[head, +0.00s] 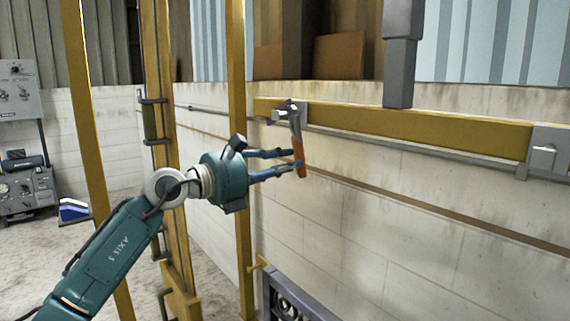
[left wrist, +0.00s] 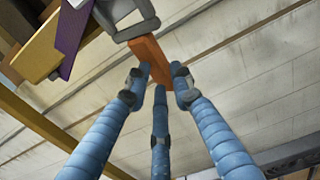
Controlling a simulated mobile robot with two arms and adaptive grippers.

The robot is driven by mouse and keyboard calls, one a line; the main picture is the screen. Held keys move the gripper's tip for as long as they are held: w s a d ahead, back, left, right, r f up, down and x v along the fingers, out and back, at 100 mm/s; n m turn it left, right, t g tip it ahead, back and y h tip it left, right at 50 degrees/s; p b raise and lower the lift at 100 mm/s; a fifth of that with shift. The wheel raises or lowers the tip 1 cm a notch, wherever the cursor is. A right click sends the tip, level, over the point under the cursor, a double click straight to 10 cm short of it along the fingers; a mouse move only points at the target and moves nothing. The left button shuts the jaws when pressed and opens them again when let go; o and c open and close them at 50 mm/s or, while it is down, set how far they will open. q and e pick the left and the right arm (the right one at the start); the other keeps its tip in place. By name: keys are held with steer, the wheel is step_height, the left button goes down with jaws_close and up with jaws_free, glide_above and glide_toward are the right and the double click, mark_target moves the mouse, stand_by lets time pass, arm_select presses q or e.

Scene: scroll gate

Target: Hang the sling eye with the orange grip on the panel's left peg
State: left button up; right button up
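The sling eye (head: 296,124) is a grey metal loop with an orange grip (head: 299,152) below it. It hangs nearly upright in front of the grey plate with the left peg (head: 281,114) at the left end of the yellow panel beam (head: 400,128). My left gripper (head: 297,164) has its blue fingers closed around the orange grip. In the left wrist view the grip (left wrist: 149,56) lies between the fingertips (left wrist: 159,86), with the grey eye (left wrist: 136,27) above it. Whether the eye is around the peg or only beside it, I cannot tell. My right gripper is not in view.
A purple strip (left wrist: 75,26) shows beside the plate. A right peg (head: 543,149) sits at the beam's other end. Yellow posts (head: 239,190) stand near my left arm. A grey block (head: 401,60) hangs above the beam. A dark railing (head: 290,300) is below.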

arm_select(q)
steer(key=o, duration=0.4)
steer(key=shift+a, duration=0.1)
